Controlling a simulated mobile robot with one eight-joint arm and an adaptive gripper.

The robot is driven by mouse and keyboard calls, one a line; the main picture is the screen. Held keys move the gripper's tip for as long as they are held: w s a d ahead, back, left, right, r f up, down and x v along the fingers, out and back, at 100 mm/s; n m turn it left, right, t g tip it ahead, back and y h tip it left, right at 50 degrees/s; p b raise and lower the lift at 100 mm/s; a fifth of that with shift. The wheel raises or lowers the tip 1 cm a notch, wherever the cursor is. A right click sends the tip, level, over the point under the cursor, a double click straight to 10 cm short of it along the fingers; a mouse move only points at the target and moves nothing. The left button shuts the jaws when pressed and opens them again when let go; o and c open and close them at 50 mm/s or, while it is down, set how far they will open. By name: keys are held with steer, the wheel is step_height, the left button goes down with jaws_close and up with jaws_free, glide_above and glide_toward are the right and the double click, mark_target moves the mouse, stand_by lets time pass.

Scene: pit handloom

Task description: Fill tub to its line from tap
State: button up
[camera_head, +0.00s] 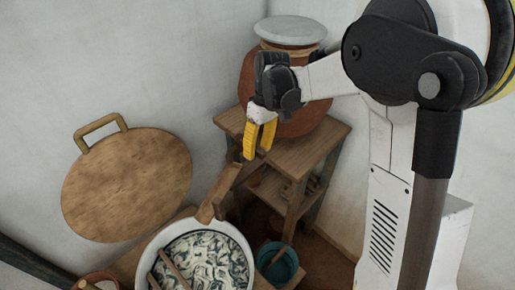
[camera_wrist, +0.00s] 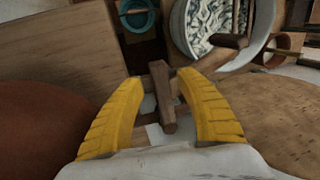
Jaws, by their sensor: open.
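A round white tub (camera_head: 245,242) stands at the lower middle of the head view, with mottled grey-white and dark contents and a stick in it. It also shows at the top right of the wrist view (camera_wrist: 259,52). A wooden piece (camera_head: 218,190) slopes up from its rim toward my gripper (camera_head: 257,151). My gripper is open, yellow fingers pointing down, in front of the clay pot. In the wrist view, a wooden bar (camera_wrist: 163,95) lies between the open fingers; contact is unclear. I cannot make out which part is the tap, or any fill line.
A brown clay pot (camera_head: 247,80) with a grey lid (camera_head: 290,29) stands on a wooden stand (camera_head: 318,146). A teal bucket (camera_head: 267,252) with a stick stands right of the tub. A round wooden board (camera_head: 125,185) with a handle leans on the left wall.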

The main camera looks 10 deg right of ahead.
step_height(320, 180, up, 12)
steer(key=w+d, duration=0.1)
steer(key=d, duration=0.1)
steer(key=shift+w, duration=0.2)
steer(key=shift+f, duration=0.1)
